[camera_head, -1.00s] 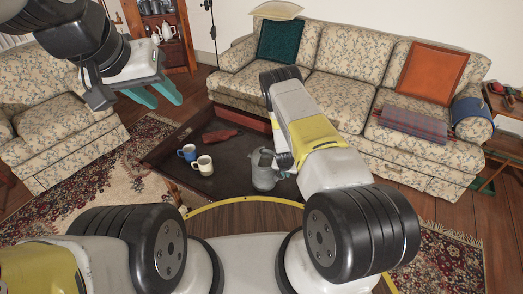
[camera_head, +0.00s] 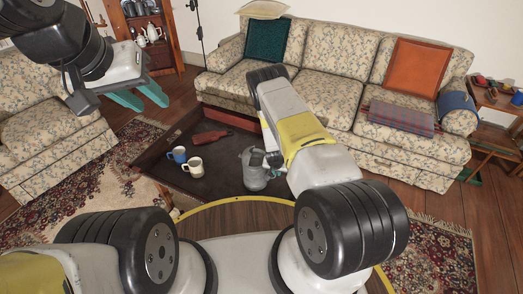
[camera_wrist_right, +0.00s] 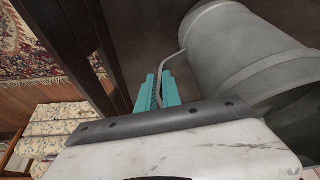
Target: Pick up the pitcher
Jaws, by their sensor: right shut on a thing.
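The grey metal pitcher (camera_head: 254,172) stands upright at the near right part of the dark low table (camera_head: 215,180); I cannot tell whether it is touching the surface. In the right wrist view the pitcher (camera_wrist_right: 235,50) fills the upper right, with its thin handle running between the teal fingers. My right gripper (camera_wrist_right: 158,92) is shut on this handle. In the head view that gripper is mostly hidden behind my right forearm. My left gripper (camera_head: 139,97) is in the air at upper left, fingers apart and empty.
A blue mug (camera_head: 177,154), a cream mug (camera_head: 194,168) and a dark red item (camera_head: 211,137) lie on the low table. A floral sofa (camera_head: 325,75) stands behind and an armchair (camera_head: 50,130) at left.

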